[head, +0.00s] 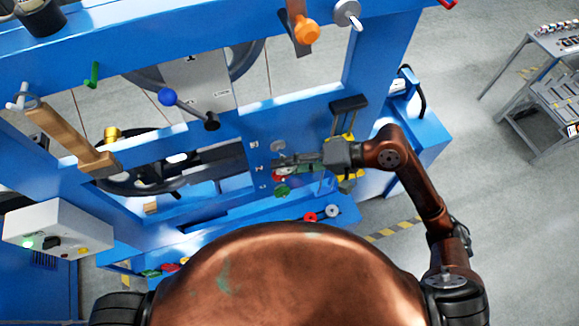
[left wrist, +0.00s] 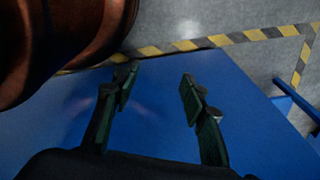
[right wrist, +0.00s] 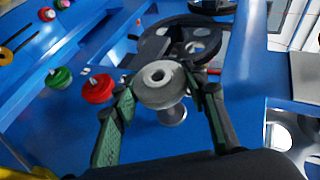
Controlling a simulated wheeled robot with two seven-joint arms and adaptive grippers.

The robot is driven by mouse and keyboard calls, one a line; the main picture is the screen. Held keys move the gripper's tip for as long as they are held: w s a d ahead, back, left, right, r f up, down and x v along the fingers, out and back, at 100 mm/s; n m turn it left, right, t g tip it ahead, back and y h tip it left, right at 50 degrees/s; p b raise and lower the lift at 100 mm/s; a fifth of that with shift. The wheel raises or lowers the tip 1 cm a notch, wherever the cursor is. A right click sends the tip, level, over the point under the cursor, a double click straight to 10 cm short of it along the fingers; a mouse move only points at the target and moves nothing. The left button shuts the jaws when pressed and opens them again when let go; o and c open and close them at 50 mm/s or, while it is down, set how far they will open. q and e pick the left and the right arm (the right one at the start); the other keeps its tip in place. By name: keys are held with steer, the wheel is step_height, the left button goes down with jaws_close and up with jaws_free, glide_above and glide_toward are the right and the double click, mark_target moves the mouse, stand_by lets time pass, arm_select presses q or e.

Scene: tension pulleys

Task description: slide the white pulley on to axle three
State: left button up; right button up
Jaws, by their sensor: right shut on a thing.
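My right gripper (head: 300,160) is at the blue panel in the head view. In the right wrist view it (right wrist: 160,84) is shut on the white pulley (right wrist: 162,91), whose centre hole faces the camera. A silver round-ended axle (right wrist: 172,116) shows just below the pulley; whether they touch I cannot tell. A red pulley (right wrist: 97,89) and a green pulley (right wrist: 58,78) sit on the panel to the left of it. In the head view the arm partly hides the axles, and I cannot read their numbers. My left gripper (left wrist: 156,84) is open and empty above a blue surface.
Small number plates (head: 258,157) run down the panel beside the axles. A blue ledge (head: 285,230) below carries a loose red pulley (head: 310,217) and a whitish one (head: 332,211). A large black wheel (head: 150,165) stands behind the frame to the left.

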arm_select(q)
steer(key=shift+s, duration=0.65)
steer(key=shift+f, duration=0.3)
steer(key=shift+w+f+b, duration=0.25)
steer(key=shift+f+b, duration=0.35)
steer(key=shift+b, duration=0.25)
arm_select(e)
steer(key=shift+w, duration=0.15)
arm_select(q)
steer(key=shift+f, duration=0.25)
steer(key=shift+s+f+b, duration=0.1)
steer(key=shift+f+b, duration=0.4)
steer(key=shift+b, duration=0.25)
steer(key=shift+f, duration=0.25)
steer(key=shift+s+f+b, duration=0.1)
steer(key=shift+f+b, duration=0.6)
steer(key=shift+b, duration=0.2)
